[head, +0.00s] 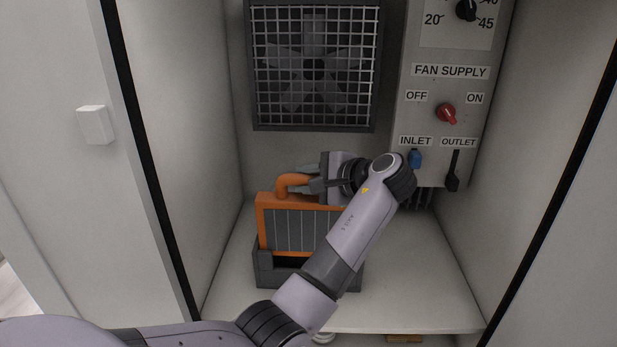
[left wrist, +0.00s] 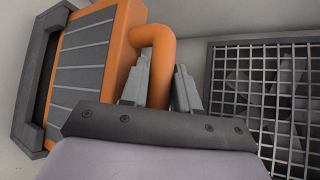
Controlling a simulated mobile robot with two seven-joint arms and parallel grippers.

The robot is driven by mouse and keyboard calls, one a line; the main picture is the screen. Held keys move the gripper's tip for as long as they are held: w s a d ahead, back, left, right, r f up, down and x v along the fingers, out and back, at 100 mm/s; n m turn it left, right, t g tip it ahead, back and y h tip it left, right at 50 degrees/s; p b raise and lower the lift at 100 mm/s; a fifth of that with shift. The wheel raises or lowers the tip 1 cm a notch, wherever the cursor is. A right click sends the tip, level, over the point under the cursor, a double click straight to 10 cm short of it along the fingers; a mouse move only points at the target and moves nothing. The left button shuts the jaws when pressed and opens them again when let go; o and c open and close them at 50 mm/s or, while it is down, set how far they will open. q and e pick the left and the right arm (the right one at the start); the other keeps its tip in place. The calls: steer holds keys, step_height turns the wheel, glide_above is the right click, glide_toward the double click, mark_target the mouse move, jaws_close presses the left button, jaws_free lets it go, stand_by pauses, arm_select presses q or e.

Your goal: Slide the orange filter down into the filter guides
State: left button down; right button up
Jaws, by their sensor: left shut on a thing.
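The orange-framed filter (head: 290,228) with grey pleats stands upright in the dark grey filter guides (head: 268,275) on the cabinet floor. Its frame rises above the guides, and a dark gap shows under its lower edge. My left gripper (head: 300,184) is shut on the filter's orange handle at the top. In the left wrist view the two fingers (left wrist: 160,85) lie on either side of the orange handle (left wrist: 158,55). The filter (left wrist: 90,60) and the guides (left wrist: 35,75) show there at the left. My arm hides the filter's right part. My right gripper is not in view.
A fan behind a wire grille (head: 315,70) is on the back wall; the grille also shows in the left wrist view (left wrist: 270,100). A control panel (head: 425,120) with knobs and levers hangs at the right. The cabinet floor (head: 420,280) is clear right of the guides.

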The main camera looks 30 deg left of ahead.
mark_target(318, 213)
arm_select(q)
steer(key=shift+f+b, duration=1.2)
steer(key=shift+f, duration=2.6)
steer(key=c, duration=0.8)
jaws_free()
steer(key=shift+o, duration=0.2)
steer(key=shift+f, duration=0.15)
steer(key=v, duration=0.7)
steer(key=shift+d+r+b, duration=0.1)
steer(key=shift+r+b, duration=0.1)
steer(key=shift+b, duration=0.2)
